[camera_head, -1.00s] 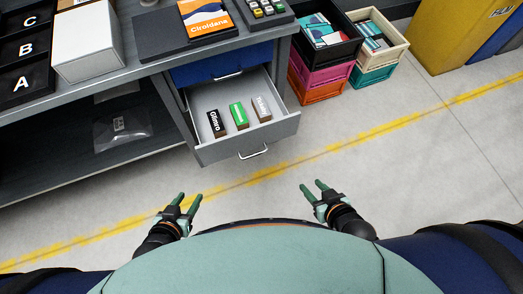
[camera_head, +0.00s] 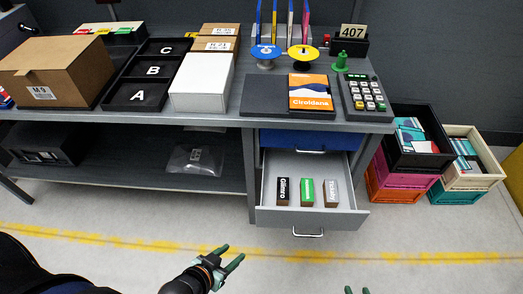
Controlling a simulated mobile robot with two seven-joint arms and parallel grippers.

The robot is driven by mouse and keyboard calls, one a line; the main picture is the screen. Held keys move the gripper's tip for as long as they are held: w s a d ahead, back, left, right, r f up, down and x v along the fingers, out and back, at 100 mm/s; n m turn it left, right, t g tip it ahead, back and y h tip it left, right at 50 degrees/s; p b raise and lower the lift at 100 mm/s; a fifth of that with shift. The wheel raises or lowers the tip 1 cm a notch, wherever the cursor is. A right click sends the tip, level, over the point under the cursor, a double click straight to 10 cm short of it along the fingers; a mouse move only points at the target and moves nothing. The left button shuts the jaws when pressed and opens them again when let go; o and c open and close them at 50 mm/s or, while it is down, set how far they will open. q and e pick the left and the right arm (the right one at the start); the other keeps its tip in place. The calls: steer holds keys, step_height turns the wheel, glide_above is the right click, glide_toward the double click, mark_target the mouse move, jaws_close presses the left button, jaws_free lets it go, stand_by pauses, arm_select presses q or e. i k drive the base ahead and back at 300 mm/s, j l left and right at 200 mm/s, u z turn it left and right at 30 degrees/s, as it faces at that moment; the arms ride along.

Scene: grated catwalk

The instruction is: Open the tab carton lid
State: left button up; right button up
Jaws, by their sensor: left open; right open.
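A closed white carton (camera_head: 201,84) stands on the grey desk, right of the lettered black trays. A larger brown carton (camera_head: 50,72) marked M 9 stands at the desk's left; its top looks closed. I cannot tell for certain which is the tab carton. My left gripper (camera_head: 233,253) is open and empty over the floor in front of the desk, well short of both cartons. My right gripper (camera_head: 357,290) shows only its fingertips at the bottom edge, apart and empty.
An open drawer (camera_head: 264,190) with several small boxes juts out from the desk (camera_head: 233,108). Black trays (camera_head: 138,94) lie between the cartons. Two smaller brown boxes (camera_head: 211,46) stand behind the white carton. Stacked crates (camera_head: 386,165) stand at right. The floor in front is clear.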

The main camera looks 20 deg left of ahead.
mark_target(54, 53)
steer(key=u, duration=0.5)
steer(key=j+u, duration=0.1)
steer(key=u, duration=0.85)
steer(key=i+u, duration=0.1)
steer(key=u, duration=0.4)
